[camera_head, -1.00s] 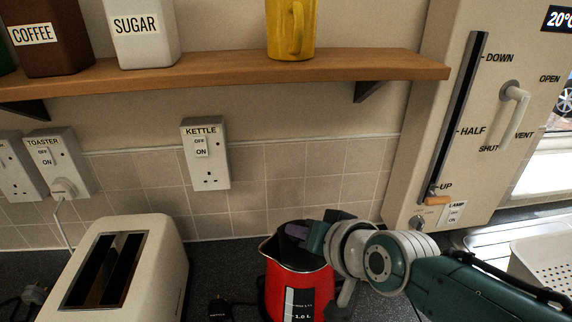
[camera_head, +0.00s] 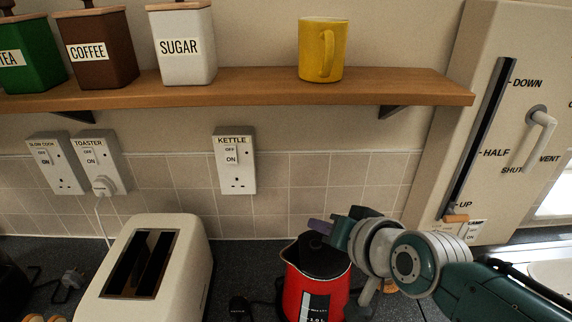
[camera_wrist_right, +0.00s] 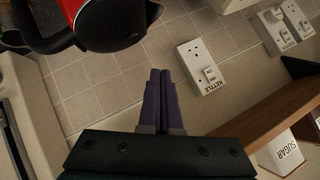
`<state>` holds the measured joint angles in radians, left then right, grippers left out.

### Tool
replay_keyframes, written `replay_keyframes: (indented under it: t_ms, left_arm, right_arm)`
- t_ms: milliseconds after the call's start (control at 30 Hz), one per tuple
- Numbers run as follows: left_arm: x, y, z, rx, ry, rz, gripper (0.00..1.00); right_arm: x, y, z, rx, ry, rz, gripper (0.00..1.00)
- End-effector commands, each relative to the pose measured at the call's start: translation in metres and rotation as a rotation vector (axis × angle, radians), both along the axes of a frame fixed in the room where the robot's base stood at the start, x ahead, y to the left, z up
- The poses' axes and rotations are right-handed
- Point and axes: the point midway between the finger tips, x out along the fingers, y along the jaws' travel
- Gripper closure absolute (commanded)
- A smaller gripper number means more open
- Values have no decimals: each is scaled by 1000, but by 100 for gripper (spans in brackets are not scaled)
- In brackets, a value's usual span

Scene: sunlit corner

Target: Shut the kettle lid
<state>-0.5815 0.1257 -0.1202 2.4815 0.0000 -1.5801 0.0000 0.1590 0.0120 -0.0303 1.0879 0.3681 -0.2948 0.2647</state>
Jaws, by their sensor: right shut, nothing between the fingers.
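The red kettle (camera_head: 300,292) with a black top stands on the dark worktop, right of the toaster. Its black lid (camera_head: 318,262) appears to lie down over the top, but I cannot tell whether it is fully shut. My right gripper (camera_head: 318,226) is shut and empty, its purple fingers just above the lid. In the right wrist view, the closed fingers (camera_wrist_right: 160,85) point towards the tiled wall, with the kettle (camera_wrist_right: 72,8) at the upper left, partly cut off. My left gripper is not in view.
A cream toaster (camera_head: 150,265) stands to the left. A wooden shelf (camera_head: 250,88) with a yellow mug (camera_head: 322,50) and canisters overhangs the worktop. The kettle socket (camera_head: 235,160) is on the wall behind. A panel with a slider (camera_head: 483,130) is at the right.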

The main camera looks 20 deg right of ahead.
Motion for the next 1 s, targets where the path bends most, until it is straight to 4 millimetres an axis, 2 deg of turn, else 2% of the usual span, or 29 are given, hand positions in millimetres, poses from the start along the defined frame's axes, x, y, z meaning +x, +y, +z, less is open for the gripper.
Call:
replay_keyframes:
  t_ms: [67, 300, 667, 767, 867, 1000]
  left_arm:
    - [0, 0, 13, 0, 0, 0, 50]
    - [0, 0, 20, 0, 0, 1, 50]
    - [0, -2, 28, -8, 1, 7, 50]
    - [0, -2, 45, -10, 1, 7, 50]
    - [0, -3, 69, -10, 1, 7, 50]
    - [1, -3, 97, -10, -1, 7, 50]
  right_arm:
    - [-15, 3, 13, 1, 5, -3, 100]
    - [-45, 11, 37, 3, 4, -2, 100]
    - [-71, 16, 61, -19, 19, 17, 100]
    - [-92, 15, 79, -97, 86, 94, 100]
    - [-131, 11, 107, -222, 201, 220, 100]
    - [-194, 3, 148, -391, 378, 393, 100]
